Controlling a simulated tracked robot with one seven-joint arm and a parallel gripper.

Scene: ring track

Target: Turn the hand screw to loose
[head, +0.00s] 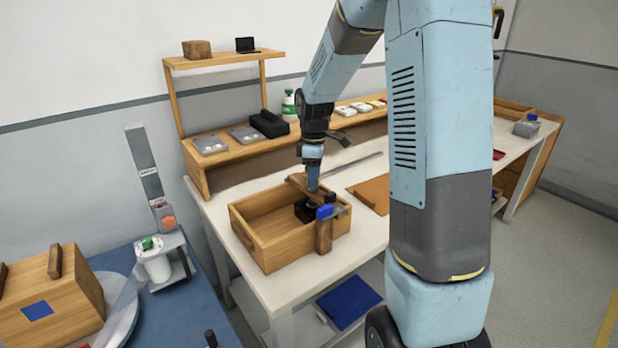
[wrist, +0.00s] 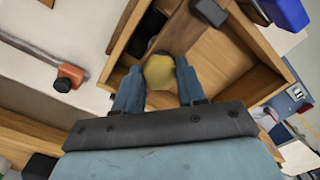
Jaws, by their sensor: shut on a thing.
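My gripper (head: 313,184) points down into an open wooden crate (head: 283,246) on the white bench. In the wrist view my gripper (wrist: 160,90) has its two blue fingers on either side of a yellow, rounded, faceted piece (wrist: 160,72) and is shut on it. This piece looks like the knob of the hand screw, but I cannot tell for sure. It lies within the crate walls (wrist: 240,70). A black part (head: 304,210) shows below the fingers in the head view, where the yellow piece is hidden. I cannot tell how far the screw is turned.
A blue-topped wooden piece (head: 324,232) stands at the crate's right edge. A bar with an orange slider (wrist: 70,78) lies beside the crate. A shelf (head: 225,60) stands behind. A blue table (head: 205,305) with a labelled fixture (head: 145,165) is at the left.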

